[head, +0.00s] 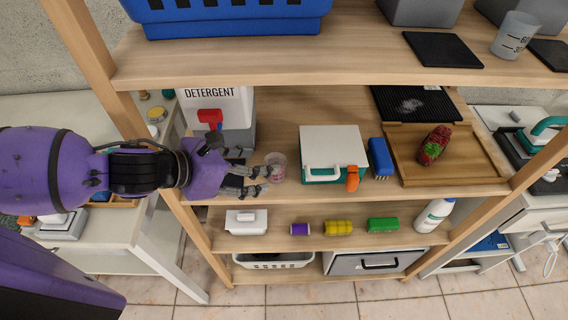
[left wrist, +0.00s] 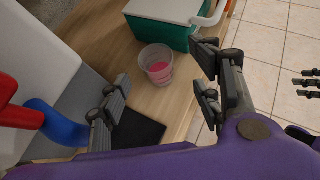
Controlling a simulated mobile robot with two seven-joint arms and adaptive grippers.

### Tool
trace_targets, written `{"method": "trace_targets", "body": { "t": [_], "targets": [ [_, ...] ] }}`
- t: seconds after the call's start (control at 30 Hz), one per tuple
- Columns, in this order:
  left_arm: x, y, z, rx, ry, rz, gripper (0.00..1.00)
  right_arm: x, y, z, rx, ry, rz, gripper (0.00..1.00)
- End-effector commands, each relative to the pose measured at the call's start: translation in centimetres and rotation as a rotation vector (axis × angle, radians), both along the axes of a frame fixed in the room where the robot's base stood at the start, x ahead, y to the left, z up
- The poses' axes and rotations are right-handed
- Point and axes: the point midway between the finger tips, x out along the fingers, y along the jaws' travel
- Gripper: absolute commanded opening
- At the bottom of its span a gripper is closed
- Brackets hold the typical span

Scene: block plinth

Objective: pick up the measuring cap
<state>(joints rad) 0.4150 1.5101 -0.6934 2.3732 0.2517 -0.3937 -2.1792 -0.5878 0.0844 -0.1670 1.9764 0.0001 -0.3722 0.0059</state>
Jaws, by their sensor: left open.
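The measuring cap (head: 277,166) is a small clear cup with pink in its lower part. It stands upright on the middle shelf, to the right of the detergent container (head: 217,108). It also shows in the left wrist view (left wrist: 157,66). My left gripper (head: 263,180) is open, with its fingertips at the near left side of the cap. In the left wrist view the cap is beyond and between the spread fingers (left wrist: 160,98), which appear not to touch it. Dark fingers at the right edge of that view look like my right gripper (left wrist: 308,83); their opening is unclear.
A white and green case (head: 333,148) stands right of the cap, with an orange item (head: 352,178) and a blue brush (head: 380,157) beside it. The detergent's red tap (head: 209,117) is close to my left gripper. A grey graduated cup (head: 515,35) stands on the upper shelf (head: 250,62).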

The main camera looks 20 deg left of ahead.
Motion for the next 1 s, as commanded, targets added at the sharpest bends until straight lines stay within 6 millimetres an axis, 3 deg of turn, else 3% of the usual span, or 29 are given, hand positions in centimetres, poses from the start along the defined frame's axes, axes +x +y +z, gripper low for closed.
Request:
{"method": "trace_targets", "body": {
  "t": [0.43, 0.8, 1.0],
  "targets": [
    [3.9, -2.3, -3.5, -0.006, 0.001, 0.003, 0.59, 0.4, 0.4, 0.2, 0.008, -0.007, -0.005, 0.40],
    [4.6, -2.9, -4.3, -0.002, 0.002, 0.002, 0.59, 0.4, -0.1, 0.2, -0.002, -0.007, 0.001, 0.40],
    [4.5, -2.9, -4.3, -0.002, 0.002, 0.001, 0.34, 0.4, -0.2, 0.2, -0.003, -0.006, 0.002, 0.40]
  ]
}}
